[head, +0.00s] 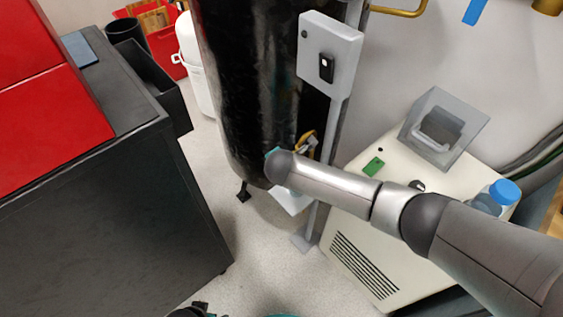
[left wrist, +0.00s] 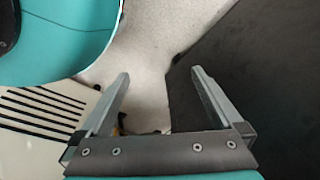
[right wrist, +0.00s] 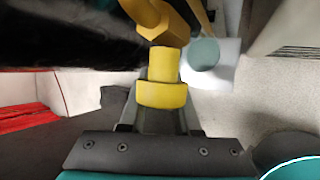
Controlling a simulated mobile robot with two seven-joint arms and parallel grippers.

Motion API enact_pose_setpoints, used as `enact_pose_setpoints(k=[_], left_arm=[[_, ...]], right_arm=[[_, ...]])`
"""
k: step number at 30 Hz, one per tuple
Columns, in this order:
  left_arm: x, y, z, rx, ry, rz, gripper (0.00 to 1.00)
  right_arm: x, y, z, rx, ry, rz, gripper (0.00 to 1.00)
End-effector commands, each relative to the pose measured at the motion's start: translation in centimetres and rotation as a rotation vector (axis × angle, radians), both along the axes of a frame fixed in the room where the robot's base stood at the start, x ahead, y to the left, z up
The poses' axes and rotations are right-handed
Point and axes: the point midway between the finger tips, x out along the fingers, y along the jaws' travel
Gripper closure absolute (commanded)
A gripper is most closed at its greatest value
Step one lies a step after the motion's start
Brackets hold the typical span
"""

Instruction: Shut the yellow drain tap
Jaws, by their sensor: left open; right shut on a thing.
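The yellow drain tap (head: 306,139) shows low beside the black tank in the head view, partly behind my right arm. In the right wrist view the yellow tap (right wrist: 162,94) fills the middle, with a hexagonal body above and a thick block nearest me. My right gripper (right wrist: 158,108) is shut on this block, its fingers mostly hidden by it. The head view hides the right gripper behind my arm. My left gripper (left wrist: 160,82) is open and empty above the floor. Whether the tap is turned open or shut I cannot tell.
The black tank (head: 245,80) stands beside a grey post with a switch box (head: 330,55). A cream cabinet (head: 365,245) with a clear bin (head: 440,130) and a blue-capped bottle (head: 495,197) is on the right. A dark workbench (head: 100,230) is on the left.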

Motion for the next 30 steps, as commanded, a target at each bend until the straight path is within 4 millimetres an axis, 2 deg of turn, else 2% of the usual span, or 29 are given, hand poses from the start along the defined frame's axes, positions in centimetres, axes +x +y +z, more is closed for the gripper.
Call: enact_pose_setpoints(k=[23, 24, 30], left_arm=[[-0.49, 0.45, -0.67, 0.004, -0.001, -0.001, 0.0], [-0.47, 0.46, -0.67, 0.004, -0.001, -0.001, 0.0], [-0.48, 0.46, -0.66, 0.004, -0.001, -0.001, 0.0]], right_arm=[[-0.01, 0.17, -0.07, 0.044, -0.054, -0.001, 1.0], [-0.01, 0.17, -0.07, 0.044, -0.054, -0.001, 0.66], [0.08, 0.16, 0.02, 0.044, -0.056, -0.001, 0.43]])
